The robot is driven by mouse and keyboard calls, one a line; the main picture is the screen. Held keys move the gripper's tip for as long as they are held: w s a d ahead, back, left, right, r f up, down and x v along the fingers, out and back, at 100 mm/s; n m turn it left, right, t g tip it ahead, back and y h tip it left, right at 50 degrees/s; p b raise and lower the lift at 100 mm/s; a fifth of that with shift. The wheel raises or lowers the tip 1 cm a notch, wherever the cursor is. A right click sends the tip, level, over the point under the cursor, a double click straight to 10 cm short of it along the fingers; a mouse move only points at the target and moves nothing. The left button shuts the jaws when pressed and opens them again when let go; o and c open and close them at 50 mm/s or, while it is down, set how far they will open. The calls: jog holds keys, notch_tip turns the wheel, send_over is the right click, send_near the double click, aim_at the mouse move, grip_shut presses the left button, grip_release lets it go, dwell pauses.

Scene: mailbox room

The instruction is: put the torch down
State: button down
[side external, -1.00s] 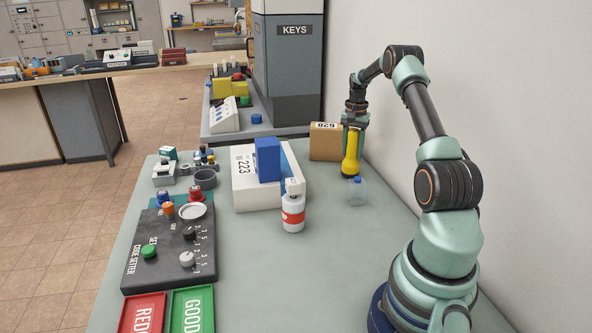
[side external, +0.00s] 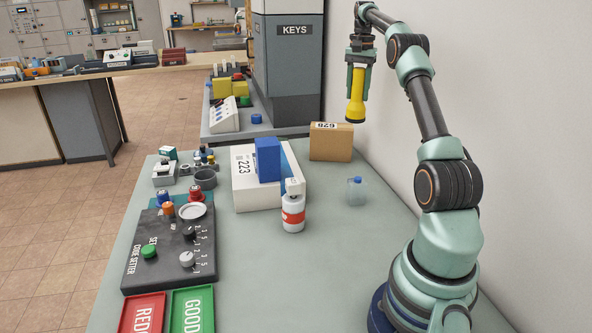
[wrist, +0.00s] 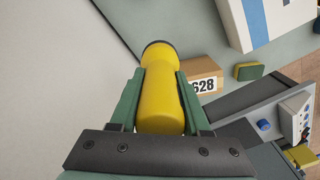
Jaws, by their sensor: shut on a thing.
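The yellow torch (side external: 355,98) hangs below my gripper (side external: 358,70), upright with its dark-rimmed wide end down, well above the table. My gripper is shut on it. In the wrist view the torch (wrist: 161,95) sits between the two green fingers of my gripper (wrist: 160,100), its far end pointing away from the wrist. In the side external view the torch is in the air, above and behind the cardboard box marked 628 (side external: 331,143). The table (side external: 350,250) has bare surface at front centre and right.
A small clear bottle with a blue cap (side external: 357,191) stands near the right edge. A white bottle with a red band (side external: 293,213) stands left of it, beside the white box 223 (side external: 250,195) with a blue block (side external: 267,159). The code setter (side external: 170,245) and red (side external: 143,315) and green (side external: 193,310) trays are at left.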

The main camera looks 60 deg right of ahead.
jog(key=w+a+r+n, duration=0.2)
jog(key=w+a+n, duration=0.25)
jog(key=a, duration=0.75)
jog(key=w+a+r+n, duration=0.1)
jog(key=w+a+n, duration=0.35)
jog(key=a, duration=0.75)
jog(key=s+a+f+n, duration=0.1)
jog(key=s+a+n, duration=0.25)
jog(key=a, duration=0.85)
jog(key=s+a+f+n, duration=0.2)
jog(key=s+a+n, duration=0.15)
jog(key=a, duration=0.85)
jog(key=shift+n, duration=0.4)
jog(key=f, duration=1.9)
jog(key=shift+w+f, duration=0.2)
jog(key=shift+w, duration=0.15)
jog(key=shift+f, duration=0.15)
jog(key=shift+c, duration=1.8)
grip_release()
